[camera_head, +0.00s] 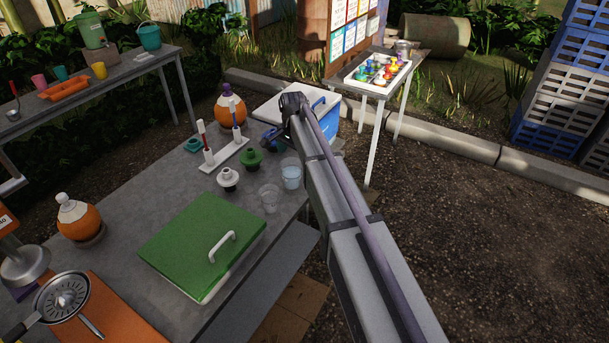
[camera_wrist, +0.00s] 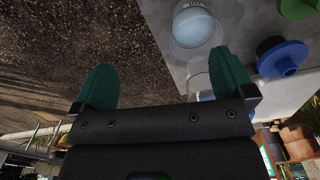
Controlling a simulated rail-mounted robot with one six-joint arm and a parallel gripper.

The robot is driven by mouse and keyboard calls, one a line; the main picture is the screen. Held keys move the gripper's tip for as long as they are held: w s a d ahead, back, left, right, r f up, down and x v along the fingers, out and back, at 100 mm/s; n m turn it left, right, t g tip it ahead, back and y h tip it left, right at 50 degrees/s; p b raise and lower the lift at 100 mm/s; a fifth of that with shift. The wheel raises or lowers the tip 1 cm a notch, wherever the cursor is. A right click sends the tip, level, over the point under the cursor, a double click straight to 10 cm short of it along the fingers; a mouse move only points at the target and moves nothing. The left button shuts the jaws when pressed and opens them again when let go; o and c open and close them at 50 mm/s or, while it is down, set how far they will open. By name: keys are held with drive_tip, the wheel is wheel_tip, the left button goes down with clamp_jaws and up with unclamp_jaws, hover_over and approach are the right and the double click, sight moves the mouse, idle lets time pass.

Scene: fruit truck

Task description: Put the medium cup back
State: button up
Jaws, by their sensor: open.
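Two clear cups stand near the right edge of the grey table. One cup (camera_head: 291,175) looks filled with something pale; the other cup (camera_head: 269,199) stands just in front of it and looks empty. I cannot tell which is the medium one. In the wrist view a clear cup with a pale round inside (camera_wrist: 193,27) stands at the table edge, beyond my fingertips. Another clear cup is partly hidden behind the right finger. My gripper (camera_wrist: 162,62) is open, its green fingers wide apart with nothing between them. In the head view my arm hides most of it.
A green-lidded box (camera_head: 200,243) fills the table's front. Green (camera_head: 251,160) and white (camera_head: 228,179) cone-topped pieces, a rack with two upright tools (camera_head: 220,155) and an orange jug (camera_head: 230,110) stand nearby. A blue-and-white cooler (camera_head: 325,113) is behind my arm. Ground at right is clear.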

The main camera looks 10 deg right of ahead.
drive_tip(key=s+n, duration=1.1)
drive_tip(key=s, duration=2)
drive_tip(key=shift+r, duration=0.1)
